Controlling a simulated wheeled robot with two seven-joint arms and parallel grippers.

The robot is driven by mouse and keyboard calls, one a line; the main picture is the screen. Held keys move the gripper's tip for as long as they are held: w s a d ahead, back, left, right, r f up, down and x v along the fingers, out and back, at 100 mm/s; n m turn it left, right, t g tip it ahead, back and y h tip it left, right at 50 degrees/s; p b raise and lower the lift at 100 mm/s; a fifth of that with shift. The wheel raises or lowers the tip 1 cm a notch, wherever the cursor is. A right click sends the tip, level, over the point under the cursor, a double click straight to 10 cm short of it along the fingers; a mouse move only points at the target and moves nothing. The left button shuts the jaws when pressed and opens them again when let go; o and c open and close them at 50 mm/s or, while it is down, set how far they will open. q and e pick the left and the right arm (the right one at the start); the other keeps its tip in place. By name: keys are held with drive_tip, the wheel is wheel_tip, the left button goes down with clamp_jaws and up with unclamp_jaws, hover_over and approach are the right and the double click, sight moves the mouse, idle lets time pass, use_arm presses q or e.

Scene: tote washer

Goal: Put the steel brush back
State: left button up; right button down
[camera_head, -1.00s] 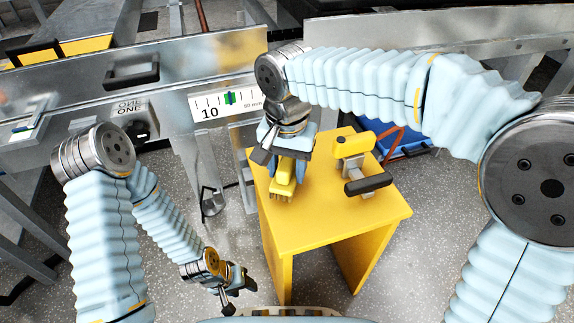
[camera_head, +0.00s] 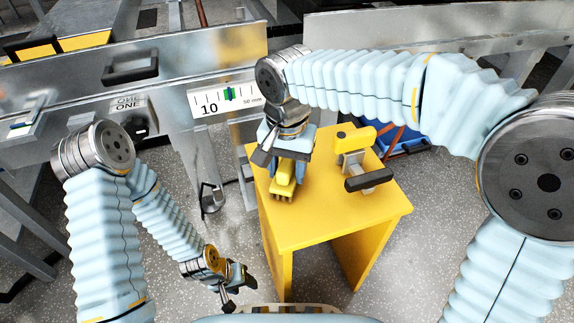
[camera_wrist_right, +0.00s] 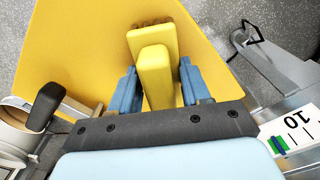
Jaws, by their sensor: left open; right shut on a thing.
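A yellow brush (camera_head: 283,186) with short dark bristles is held by my right gripper (camera_head: 285,166) over the left part of a yellow table (camera_head: 318,222). The right wrist view shows the yellow brush (camera_wrist_right: 155,75) between the blue fingers of the right gripper (camera_wrist_right: 158,88), shut on it. The bristle tips stick out beyond its far edge. I cannot tell whether the brush touches the tabletop. My left gripper (camera_head: 236,288) is open and empty, low down to the left of the table.
A yellow piece (camera_head: 353,139) on a grey stand and a dark bar-shaped handle (camera_head: 368,180) stand at the table's right side. A blue bin (camera_head: 408,143) is behind. The metal machine (camera_head: 190,75) with a gauge strip (camera_head: 228,97) borders the back. The table's front is clear.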

unclamp_jaws()
idle(0.5)
idle(0.4)
drive_tip(key=shift+r, duration=0.2)
wheel_tip(320, 180, up, 7)
drive_tip(key=p, duration=0.6)
drive_tip(key=shift+f+p, duration=0.15)
drive_tip(key=shift+p, duration=0.2)
drive_tip(key=shift+r+p, duration=0.9)
drive_tip(key=shift+r, duration=0.1)
